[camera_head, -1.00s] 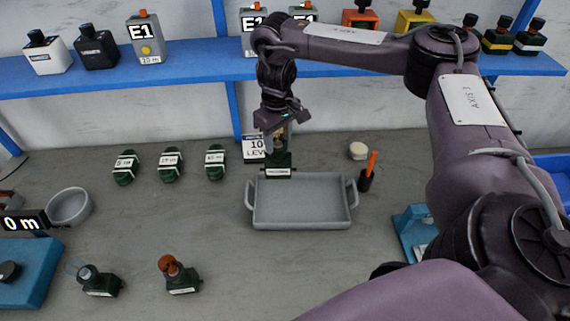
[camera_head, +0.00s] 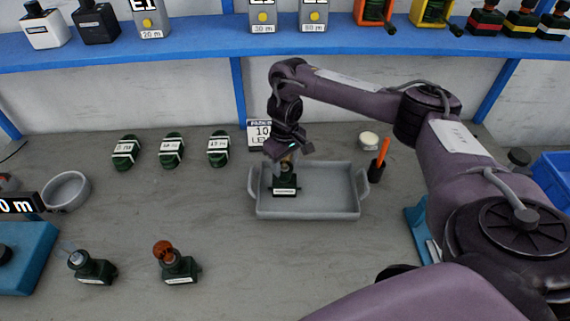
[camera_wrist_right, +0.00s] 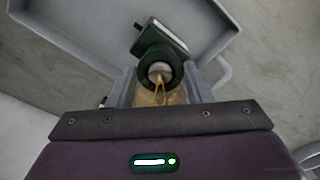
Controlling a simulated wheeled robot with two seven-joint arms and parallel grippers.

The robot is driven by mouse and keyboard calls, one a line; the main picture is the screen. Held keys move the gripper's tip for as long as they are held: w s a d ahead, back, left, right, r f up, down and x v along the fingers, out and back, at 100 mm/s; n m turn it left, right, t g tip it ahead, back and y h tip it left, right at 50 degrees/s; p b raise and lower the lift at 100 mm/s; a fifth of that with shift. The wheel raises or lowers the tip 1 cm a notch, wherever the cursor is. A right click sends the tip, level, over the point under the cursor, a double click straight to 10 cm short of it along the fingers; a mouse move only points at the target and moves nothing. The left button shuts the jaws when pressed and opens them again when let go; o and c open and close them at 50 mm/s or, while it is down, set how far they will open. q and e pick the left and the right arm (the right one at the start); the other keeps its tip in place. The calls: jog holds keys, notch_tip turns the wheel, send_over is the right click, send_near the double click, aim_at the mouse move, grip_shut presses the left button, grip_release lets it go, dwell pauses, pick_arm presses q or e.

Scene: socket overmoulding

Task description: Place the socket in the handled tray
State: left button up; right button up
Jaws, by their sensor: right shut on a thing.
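The socket (camera_head: 285,183) is dark green with a white label and an amber-brown top. My right gripper (camera_head: 287,160) is shut on its top and holds it within the left part of the grey handled tray (camera_head: 335,214). I cannot tell whether the socket's base touches the tray floor. In the right wrist view the socket (camera_wrist_right: 160,45) shows between the fingers of the gripper (camera_wrist_right: 160,92), with the tray (camera_wrist_right: 90,45) around it. My left gripper is out of view.
Two similar dark green sockets, one with an orange top (camera_head: 177,264) and one with a clear top (camera_head: 90,267), stand at front left. Several green banded pieces (camera_head: 171,150) lie behind. A black holder with an orange stick (camera_head: 379,165) stands right of the tray. A blue shelf (camera_head: 190,44) runs along the back.

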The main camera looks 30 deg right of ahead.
jog(key=o, duration=1.3)
jog(key=shift+r, duration=0.1)
notch_tip(320, 180, up, 11)
jog(key=p, duration=0.4)
jog(key=shift+f, duration=0.2)
jog(key=shift+r+p, duration=0.35)
jog(key=shift+r, duration=0.4)
jog(key=shift+s+a+f, duration=0.1)
